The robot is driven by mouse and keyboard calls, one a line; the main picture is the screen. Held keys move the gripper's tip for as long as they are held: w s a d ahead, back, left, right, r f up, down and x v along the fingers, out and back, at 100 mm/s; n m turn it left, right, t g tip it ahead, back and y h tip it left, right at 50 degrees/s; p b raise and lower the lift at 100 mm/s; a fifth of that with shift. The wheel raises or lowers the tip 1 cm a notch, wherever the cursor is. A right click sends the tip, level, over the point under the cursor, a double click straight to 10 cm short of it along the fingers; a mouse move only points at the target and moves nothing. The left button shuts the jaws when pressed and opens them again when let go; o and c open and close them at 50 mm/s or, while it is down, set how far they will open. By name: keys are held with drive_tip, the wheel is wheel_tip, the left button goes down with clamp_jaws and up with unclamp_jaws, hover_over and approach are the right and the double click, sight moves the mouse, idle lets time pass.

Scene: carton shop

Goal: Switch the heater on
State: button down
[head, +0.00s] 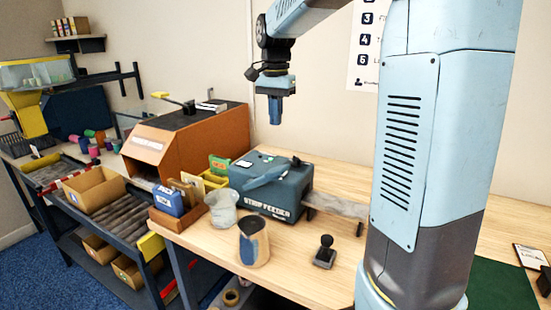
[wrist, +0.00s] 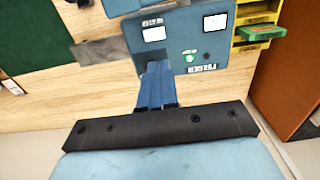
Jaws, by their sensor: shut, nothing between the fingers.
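My gripper (head: 275,118) is shut and empty, pointing down, high above the back of the bench in the head view. In the wrist view my closed gripper (wrist: 155,68) points at the blue-grey strip feeder (wrist: 125,48). That view shows a lit green button (wrist: 190,58) and pale panels on the feeder. The strip feeder (head: 287,192) stands below my gripper, its name printed on the front. I cannot read any label saying heater. A large orange-brown box machine (head: 225,135) with a dark top and a lever stands to its left; its front label is too small to read.
A blue box (head: 168,200) sits in a wooden holder. A roller conveyor with a carton (head: 94,188) is at left. Bare bench top lies around the stamp.

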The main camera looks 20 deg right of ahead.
wheel_tip(320, 180, down, 14)
idle(0.6)
drive_tip(key=shift+d+f, duration=0.1)
idle(0.4)
drive_tip(key=shift+a, duration=0.2)
drive_tip(key=shift+s+d, duration=0.1)
drive_tip(key=shift+s, duration=0.05)
drive_tip(key=shift+s+d+r, duration=0.3)
drive_tip(key=shift+s+d, duration=0.1)
drive_tip(key=shift+d, duration=0.1)
wheel_tip(320, 180, up, 14)
drive_tip(key=w+a, duration=0.1)
drive_tip(key=shift+w+a+f, duration=0.15)
drive_tip(key=shift+w+a, duration=0.1)
idle(0.4)
drive_tip(key=shift+s, duration=0.1)
